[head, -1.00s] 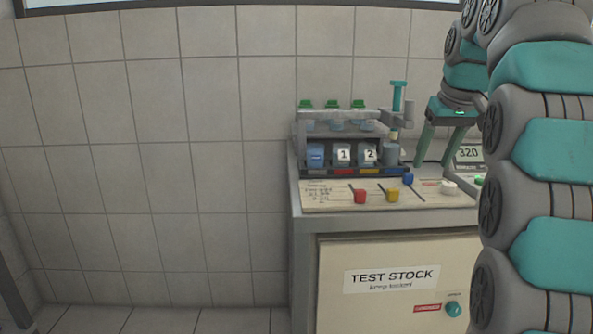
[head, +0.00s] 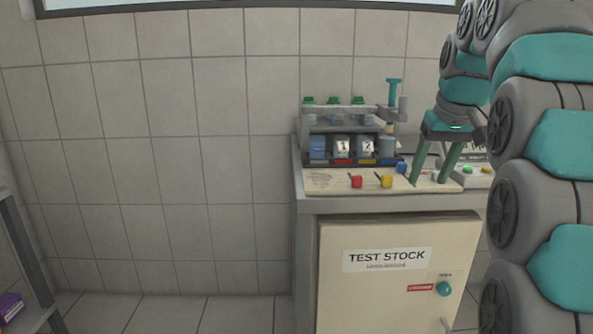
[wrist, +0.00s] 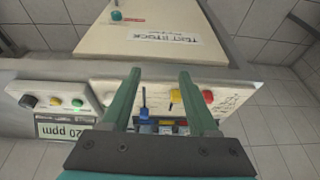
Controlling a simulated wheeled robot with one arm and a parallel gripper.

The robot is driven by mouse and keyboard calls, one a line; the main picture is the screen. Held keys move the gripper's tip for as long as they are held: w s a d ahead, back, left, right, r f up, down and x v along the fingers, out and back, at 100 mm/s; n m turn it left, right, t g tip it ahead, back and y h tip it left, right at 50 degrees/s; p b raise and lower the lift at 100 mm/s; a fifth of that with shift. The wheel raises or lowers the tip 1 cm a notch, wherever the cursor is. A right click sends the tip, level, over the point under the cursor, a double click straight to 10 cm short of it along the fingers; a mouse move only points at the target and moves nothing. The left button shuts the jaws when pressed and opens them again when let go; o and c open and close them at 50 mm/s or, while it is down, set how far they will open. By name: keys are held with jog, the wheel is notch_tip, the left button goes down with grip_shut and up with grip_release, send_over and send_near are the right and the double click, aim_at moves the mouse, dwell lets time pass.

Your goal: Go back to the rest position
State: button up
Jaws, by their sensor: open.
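My gripper (head: 430,182) has two green fingers. It is open and empty, and hangs in front of the right part of the bench top. Its fingers also show in the wrist view (wrist: 160,76), spread apart with nothing held between them. The rack (head: 350,130) stands at the back of the bench, to the left of my gripper. It holds several cups, two of them marked 1 and 2, below green-topped parts. A teal-topped plunger (head: 394,90) stands at its right end. No rest position is marked in view.
Red (head: 356,181), yellow (head: 386,181) and blue (head: 401,167) handles lie on the bench's front board. The TEST STOCK cabinet (head: 400,290) is below. A ppm display (wrist: 60,130) shows in the wrist view. A shelf (head: 25,265) stands at the left; the floor between is clear.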

jog(key=s+a+f+g, duration=0.2)
jog(key=s+a+f, duration=0.1)
jog(key=s+f, duration=0.7)
jog(key=s+a+f+g, duration=0.2)
jog(key=s+a+f, duration=0.2)
jog(key=s+f, duration=0.6)
jog(key=s+a+f+g, duration=0.1)
jog(key=s+a+f, duration=0.2)
jog(key=s+f, duration=0.7)
jog(key=s, duration=0.5)
jog(key=shift+a+f+g, duration=0.2)
jog(key=shift+f+g, duration=0.05)
jog(key=shift+g, duration=0.15)
jog(key=shift+s, duration=0.1)
